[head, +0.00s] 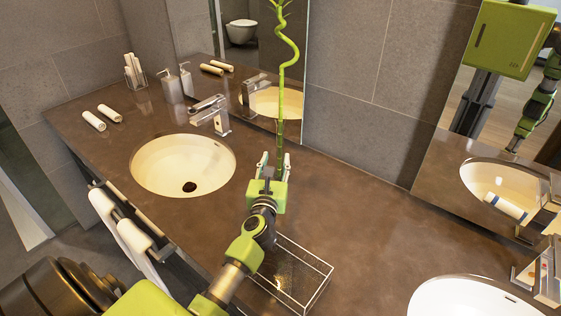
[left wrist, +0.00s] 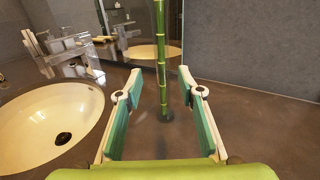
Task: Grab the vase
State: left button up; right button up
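A tall green bamboo stalk (head: 281,100) with a curled top stands upright on the counter in front of the mirror. In the left wrist view the stalk (left wrist: 161,50) runs down to a small dark round base (left wrist: 166,115). I cannot make out a separate vase body around it. My left gripper (head: 273,160) is open, with its fingers pointing at the stalk. In the left wrist view the stalk shows in the gap between the two fingertips, with space on both sides. Whether it is between the fingers or just beyond them is unclear. My right gripper is not in view.
A sink (head: 155,165) with a faucet (head: 212,112) lies to the left, a second sink (head: 465,300) at lower right. A wire tray (head: 318,290) sits under my left arm. Counter right of the stalk is clear.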

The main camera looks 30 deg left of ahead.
aim_at(279, 148)
pick_arm(q)
jog(key=shift+x, duration=1.25)
jog(key=shift+w+a, duration=0.1)
jog(key=shift+w, duration=0.45)
jog(key=x, duration=0.3)
jog(key=shift+w, duration=0.15)
jog(key=shift+w+a+f, duration=0.15)
jog(key=shift+w+a, duration=0.1)
jog(key=shift+w, duration=0.25)
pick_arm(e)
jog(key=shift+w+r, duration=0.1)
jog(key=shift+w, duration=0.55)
pick_arm(q)
jog(key=shift+s, duration=0.1)
grip_shut()
jog(key=shift+r, duration=0.2)
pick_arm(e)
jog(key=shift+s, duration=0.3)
